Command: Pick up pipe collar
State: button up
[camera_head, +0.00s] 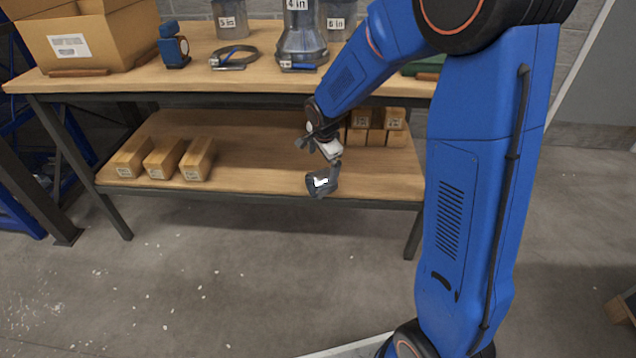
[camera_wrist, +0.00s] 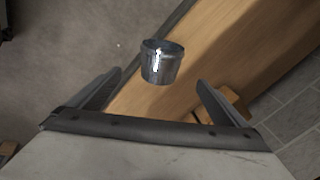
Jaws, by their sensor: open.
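A small shiny metal collar (camera_head: 322,182), which I take to be the pipe collar, shows at the front edge of the lower shelf (camera_head: 255,160). In the wrist view the collar (camera_wrist: 160,64) looks like a short, slightly tapered cup, over the shelf's edge line. My gripper (camera_head: 328,150) is just above it in the head view, pointing down. In the wrist view its two fingers stand wide apart (camera_wrist: 159,82), with the collar ahead of and between their tips. The fingers do not appear to touch it. Whether the collar rests on the shelf is hard to tell.
The floor in front is clear.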

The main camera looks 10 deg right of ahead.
aim_at(321, 184)
jog(key=x, duration=1.6)
jog(key=shift+w+d+f, duration=0.1)
jog(key=shift+w, duration=0.05)
jog(key=c, duration=1.2)
